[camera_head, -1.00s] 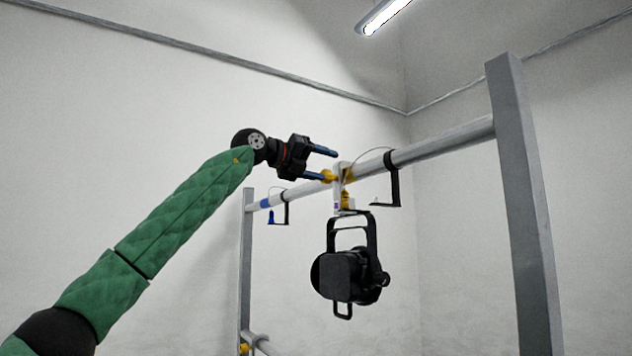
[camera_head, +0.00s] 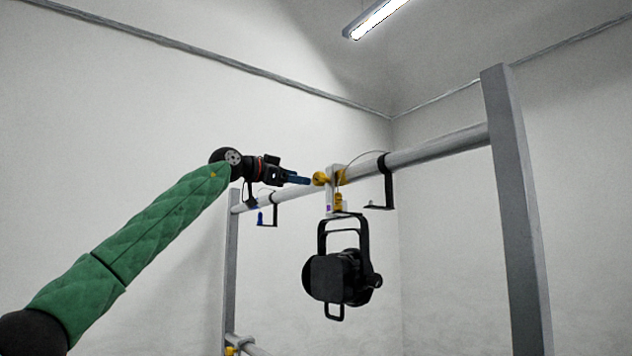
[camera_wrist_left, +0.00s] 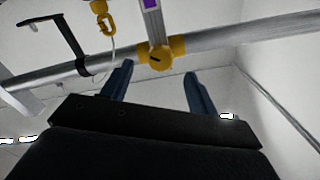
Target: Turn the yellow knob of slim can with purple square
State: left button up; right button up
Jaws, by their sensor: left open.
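The slim black can (camera_head: 338,280) hangs from the rail by a pale clamp marked with a purple square (camera_head: 327,209). The purple square also shows at the top of the left wrist view (camera_wrist_left: 150,4). The clamp's yellow knob (camera_head: 319,178) faces my left gripper (camera_head: 308,181). In the left wrist view the knob (camera_wrist_left: 155,57) lies just ahead of and between the two blue fingertips (camera_wrist_left: 159,70). The fingers are open and apart from the knob on both sides. In the head view the two fingers nearly overlap. My right gripper is out of view.
The grey rail (camera_head: 430,150) runs to a thick post (camera_head: 515,200) at right and a thinner post (camera_head: 231,270) at left. Black hooked brackets (camera_head: 388,182) hang from the rail on both sides of the can. A yellow safety clip (camera_wrist_left: 108,22) dangles near the clamp.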

aim_at(315, 179)
pick_arm(q)
jog(key=w+d+n, duration=0.1)
jog(key=d, duration=0.1)
jog(key=w+d+n+p, duration=0.1)
jog(key=n, duration=0.1)
jog(key=w+d+n+p, duration=0.1)
jog(key=w+d, duration=0.1)
jog(key=shift+d+r+n, duration=0.15)
jog(key=shift+d+n, duration=0.15)
jog(key=shift+n, duration=0.1)
jog(key=shift+w+d, duration=0.3)
jog(key=shift+d, duration=0.1)
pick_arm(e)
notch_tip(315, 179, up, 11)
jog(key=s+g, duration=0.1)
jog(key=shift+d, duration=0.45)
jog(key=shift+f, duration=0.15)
pick_arm(q)
jog(key=c, duration=1)
